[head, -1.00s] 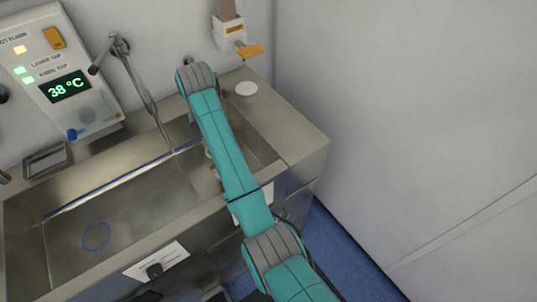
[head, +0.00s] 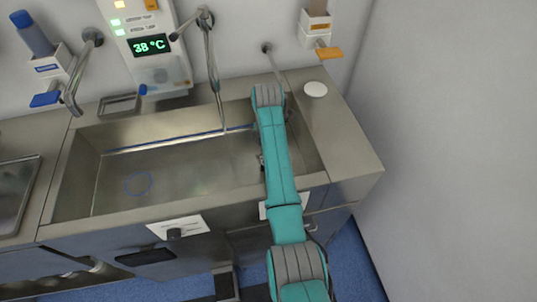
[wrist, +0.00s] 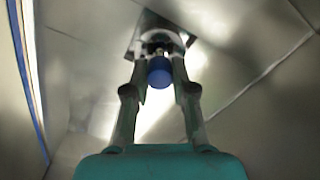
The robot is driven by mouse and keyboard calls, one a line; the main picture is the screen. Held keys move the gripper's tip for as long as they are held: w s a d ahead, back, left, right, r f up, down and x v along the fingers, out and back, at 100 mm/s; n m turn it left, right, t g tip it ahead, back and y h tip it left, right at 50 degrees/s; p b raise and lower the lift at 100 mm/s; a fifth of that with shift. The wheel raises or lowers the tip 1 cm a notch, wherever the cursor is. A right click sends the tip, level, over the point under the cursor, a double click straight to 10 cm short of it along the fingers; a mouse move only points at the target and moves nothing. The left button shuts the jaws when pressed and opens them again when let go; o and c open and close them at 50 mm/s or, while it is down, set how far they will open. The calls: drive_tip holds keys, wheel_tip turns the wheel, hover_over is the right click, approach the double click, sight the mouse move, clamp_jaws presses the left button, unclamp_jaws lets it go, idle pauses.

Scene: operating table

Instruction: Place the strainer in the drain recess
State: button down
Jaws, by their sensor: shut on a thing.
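In the wrist view, my gripper (wrist: 160,52) has its two fingers closed around a small piece with a blue knob (wrist: 159,72), which seems to be part of the strainer. A round metal part (wrist: 160,38) shows just beyond the fingertips, in front of a darker square patch; I cannot tell whether they touch. In the head view, my teal arm reaches over the right part of the steel sink (head: 190,172), and my gripper and the strainer are mostly hidden behind it. A blue ring (head: 138,184) marks the basin floor at left; I cannot tell whether it is the drain recess.
A tap (head: 212,70) hangs over the back of the basin, close to my arm. The sink walls and front rim surround the work area. A white disc (head: 315,89) lies on the right counter. The left basin floor is clear.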

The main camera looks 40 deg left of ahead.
drive_tip(key=shift+f, duration=1.25)
drive_tip(key=shift+f, duration=0.2)
drive_tip(key=c, duration=1)
unclamp_jaws()
drive_tip(key=shift+o, duration=0.2)
